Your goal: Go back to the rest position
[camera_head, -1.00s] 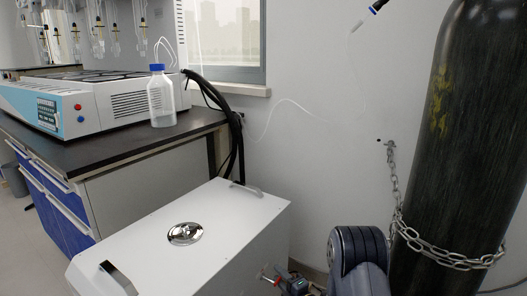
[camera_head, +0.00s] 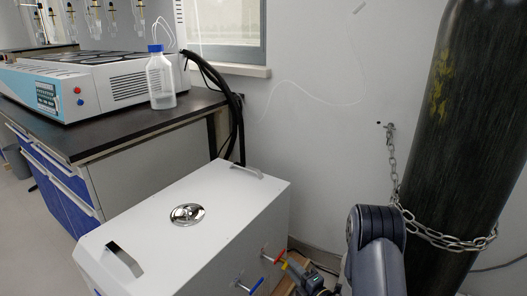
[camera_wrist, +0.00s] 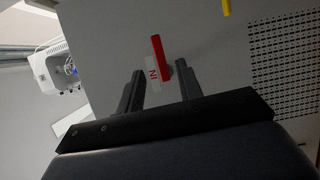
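My gripper (camera_wrist: 160,72) shows in the wrist view with its two dark fingers apart and nothing gripped. A red valve handle (camera_wrist: 160,56) appears between the fingertips, beside a white label reading "IN"; I cannot tell whether a finger touches it. The handle is on the front of the white box (camera_head: 180,235), which stands low in the head view. There a red handle (camera_head: 280,256) and a blue handle (camera_head: 250,287) show on the box's side. My dark arm rises at the lower right of the head view, and its lower end is near the red handle.
A gas cylinder (camera_head: 470,130) with a chain (camera_head: 440,240) stands close to my arm on the right. A bench (camera_head: 130,128) at the left carries the distiller (camera_head: 105,88) and a bottle (camera_head: 161,80). Wall space above the box is clear.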

